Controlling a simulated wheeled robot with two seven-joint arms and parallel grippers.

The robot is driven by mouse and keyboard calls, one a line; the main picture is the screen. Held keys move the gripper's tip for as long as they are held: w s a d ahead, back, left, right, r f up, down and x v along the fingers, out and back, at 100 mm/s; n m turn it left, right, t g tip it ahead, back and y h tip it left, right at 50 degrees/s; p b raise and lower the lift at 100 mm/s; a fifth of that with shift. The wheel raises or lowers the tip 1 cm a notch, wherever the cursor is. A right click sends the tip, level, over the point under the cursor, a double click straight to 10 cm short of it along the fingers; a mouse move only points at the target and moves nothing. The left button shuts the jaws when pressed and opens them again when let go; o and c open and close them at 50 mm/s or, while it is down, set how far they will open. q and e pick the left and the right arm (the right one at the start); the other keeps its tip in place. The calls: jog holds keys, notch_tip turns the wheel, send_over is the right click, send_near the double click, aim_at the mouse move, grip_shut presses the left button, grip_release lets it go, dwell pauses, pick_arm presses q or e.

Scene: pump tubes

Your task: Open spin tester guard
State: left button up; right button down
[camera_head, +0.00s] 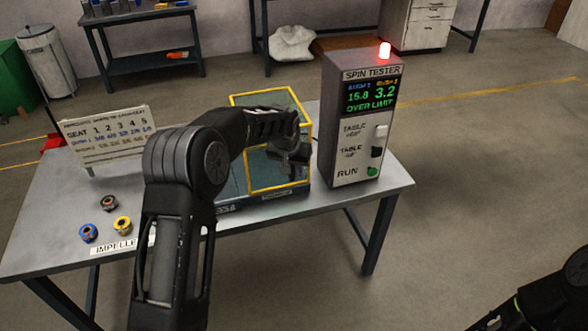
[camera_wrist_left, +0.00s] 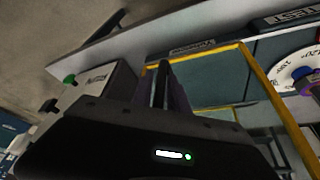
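The spin tester's guard (camera_head: 279,186), a clear box with yellow edges, stands on the table beside the grey spin tester cabinet (camera_head: 352,150) and looks closed. My left gripper (camera_head: 291,160) is at the guard's right side, with its arm crossing in front of it. In the left wrist view the fingers (camera_wrist_left: 163,86) are close together, beside the yellow frame (camera_wrist_left: 262,82). I see nothing clearly between them, and cannot tell whether they touch the guard. A numbered white disc (camera_wrist_left: 288,73) shows at the right there. My right arm enters at lower right; its fingers are out of view.
The cabinet reads OVER LIMIT under a lit red lamp (camera_head: 384,51). A seat board (camera_head: 108,137) stands at the table's back left. Blue (camera_head: 88,232), yellow (camera_head: 123,224) and dark (camera_head: 109,203) impellers lie at left. The floor right of the table is clear.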

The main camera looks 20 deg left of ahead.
pick_arm(q)
jog(key=v, duration=0.7)
jog(key=shift+r+b, duration=0.25)
jog(key=shift+b, duration=0.15)
jog(key=shift+s, duration=0.15)
